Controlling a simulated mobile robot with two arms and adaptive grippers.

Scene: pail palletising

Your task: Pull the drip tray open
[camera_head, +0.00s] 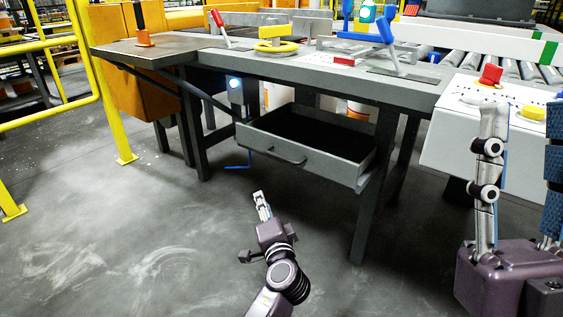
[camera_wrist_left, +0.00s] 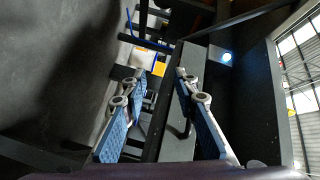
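The drip tray (camera_head: 318,155) is a grey drawer under the workbench. It stands pulled out, with its dark inside showing. Its bar handle (camera_head: 287,155) is on the front panel. In the left wrist view the tray front (camera_wrist_left: 188,65) runs lengthwise beyond the fingers, with the handle (camera_wrist_left: 180,130) partly between them. My left gripper (camera_head: 262,199) is in front of and below the handle in the head view, apart from it in the picture. The left wrist view shows its two fingers (camera_wrist_left: 160,75) spread, holding nothing. My right gripper (camera_head: 522,150) is at the right edge, fingers apart and empty.
The workbench (camera_head: 290,75) carries a yellow ring wheel (camera_head: 276,46) and red and blue levers. A white control panel (camera_head: 470,140) with a red knob stands at the right. Yellow railing (camera_head: 105,80) is at the left. The floor before the tray is clear.

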